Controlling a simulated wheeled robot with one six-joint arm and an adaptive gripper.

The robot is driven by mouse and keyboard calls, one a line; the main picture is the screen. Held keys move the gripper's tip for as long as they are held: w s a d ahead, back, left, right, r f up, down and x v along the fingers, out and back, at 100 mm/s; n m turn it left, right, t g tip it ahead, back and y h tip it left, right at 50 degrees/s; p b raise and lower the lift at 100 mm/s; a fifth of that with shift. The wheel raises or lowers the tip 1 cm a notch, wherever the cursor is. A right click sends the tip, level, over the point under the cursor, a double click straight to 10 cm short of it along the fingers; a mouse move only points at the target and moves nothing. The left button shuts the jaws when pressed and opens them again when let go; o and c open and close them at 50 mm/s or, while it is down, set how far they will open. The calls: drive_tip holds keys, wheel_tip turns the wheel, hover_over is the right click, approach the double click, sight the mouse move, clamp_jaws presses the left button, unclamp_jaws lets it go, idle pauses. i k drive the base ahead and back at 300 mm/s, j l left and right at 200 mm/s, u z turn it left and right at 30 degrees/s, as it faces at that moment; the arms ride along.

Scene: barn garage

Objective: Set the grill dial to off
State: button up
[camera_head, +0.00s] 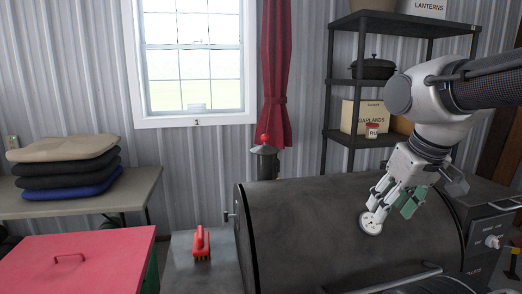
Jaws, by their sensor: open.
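The grill (310,235) is a large dark barrel-shaped body with a closed lid. A pale round dial (492,241) sits on the dark panel at its right end, with small white lettering around it. The lettering and the dial's setting are too small to read. My gripper (388,205) is open and empty, pointing down in front of the lid, left of the dial and apart from it. A pale round disc (371,225), perhaps a gauge on the lid, shows just below the left fingers; I cannot tell whether they touch it.
A red brush (201,243) lies on the grey side shelf (180,268). A red-lidded chest (105,248) and a table (135,185) with folded cushions stand left. A dark shelf rack (334,85) stands behind the grill. A handle bar crosses the grill's front.

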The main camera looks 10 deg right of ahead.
sight(492, 240)
drive_tip(key=k+l+z, duration=0.15)
drive_tip(key=l+z, duration=0.2)
drive_tip(key=k+l+z, duration=0.1)
drive_tip(key=l+z, duration=0.2)
drive_tip(key=l, duration=0.2)
drive_tip(key=l+z, duration=0.35)
drive_tip(key=k+l, duration=0.05)
drive_tip(key=l, duration=0.05)
